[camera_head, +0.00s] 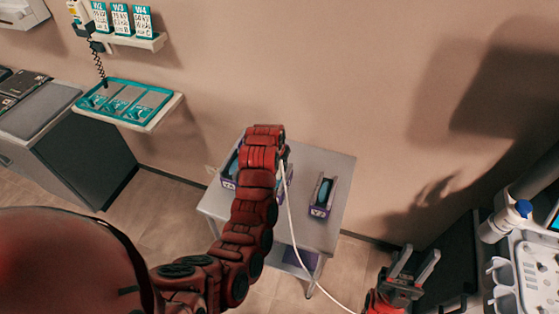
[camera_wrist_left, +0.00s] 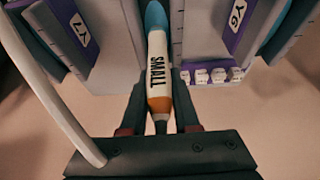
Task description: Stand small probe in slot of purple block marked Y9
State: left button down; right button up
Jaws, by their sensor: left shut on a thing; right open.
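My left gripper (camera_wrist_left: 158,115) is shut on the small probe (camera_wrist_left: 159,70), a white body marked SMALL with a blue head and an orange band. In the head view my red left arm hides this gripper and the probe above the table. In the left wrist view a purple block marked Y7 (camera_wrist_left: 65,15) is left of the probe and another labelled purple block (camera_wrist_left: 240,28) is right; its label looks like Y6 or Y9, I cannot tell. Whether the probe touches a block is unclear. My right gripper (camera_head: 414,263) is open and empty, lower right.
A grey table (camera_head: 335,165) carries a purple block (camera_head: 320,210) holding a blue item, and a partly hidden block (camera_head: 228,183) at left. A white cable (camera_head: 291,215) hangs over the table. A teal tray (camera_head: 125,101) is on the wall; a cart (camera_head: 535,285) stands right.

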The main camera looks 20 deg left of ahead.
pick_arm(q)
jog(key=shift+f, duration=0.2)
jog(key=c, duration=0.6)
grip_release()
jog(key=shift+s+r+b, duration=0.15)
jog(key=shift+r+b, duration=0.15)
jog(key=b+v, duration=0.1)
jog(key=v, duration=0.3)
jog(key=shift+r, duration=0.15)
jog(key=shift+p+v, duration=4.65)
jog(key=shift+v, duration=1.6)
